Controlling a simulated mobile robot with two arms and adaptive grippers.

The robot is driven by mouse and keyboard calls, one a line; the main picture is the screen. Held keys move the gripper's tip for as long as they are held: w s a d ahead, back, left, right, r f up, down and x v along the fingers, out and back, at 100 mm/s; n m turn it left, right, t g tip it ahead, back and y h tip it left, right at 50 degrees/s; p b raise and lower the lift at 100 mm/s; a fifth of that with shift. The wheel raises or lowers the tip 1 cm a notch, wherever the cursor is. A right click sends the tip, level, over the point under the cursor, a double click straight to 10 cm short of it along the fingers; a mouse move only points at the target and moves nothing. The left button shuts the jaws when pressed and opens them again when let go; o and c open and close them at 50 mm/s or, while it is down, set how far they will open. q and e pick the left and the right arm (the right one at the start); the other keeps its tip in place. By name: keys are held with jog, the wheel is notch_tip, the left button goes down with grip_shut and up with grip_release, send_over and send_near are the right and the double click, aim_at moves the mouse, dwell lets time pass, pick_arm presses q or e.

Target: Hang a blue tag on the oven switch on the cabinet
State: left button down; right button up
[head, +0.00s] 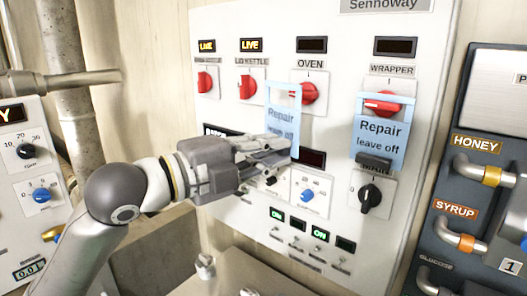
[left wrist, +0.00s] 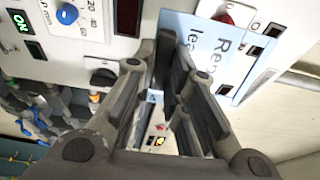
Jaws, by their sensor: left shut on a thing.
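My left gripper (head: 283,160) is shut on the lower part of a blue tag (head: 282,122) reading "Repair leave off". The tag is upright in front of the cabinet. Its open top frame overlaps the left side of the red oven switch (head: 309,93), with most of the knob showing to the right of the frame. In the left wrist view the gripper's fingers (left wrist: 165,100) fill the middle, with a blue tag surface (left wrist: 210,50) behind them; I cannot tell there which tag it is. My right gripper is not in view.
Another blue tag (head: 381,143) hangs at the wrapper switch (head: 382,103), right of the oven switch. Two more red switches (head: 246,87) are to the left. A black main knob (head: 370,195) and a blue dial (head: 307,195) sit lower. A dark honey and syrup panel (head: 470,200) stands right.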

pick_arm(q)
jog(key=w+d, duration=0.1)
jog(key=w, duration=0.1)
jog(key=w+d, duration=0.2)
jog(key=w, duration=0.1)
jog(key=shift+w+d+f, duration=0.3)
jog(key=shift+d+f, duration=0.1)
dwell(0.5)
dwell(0.5)
jog(key=c, duration=1.4)
grip_release()
jog(key=shift+o, duration=0.2)
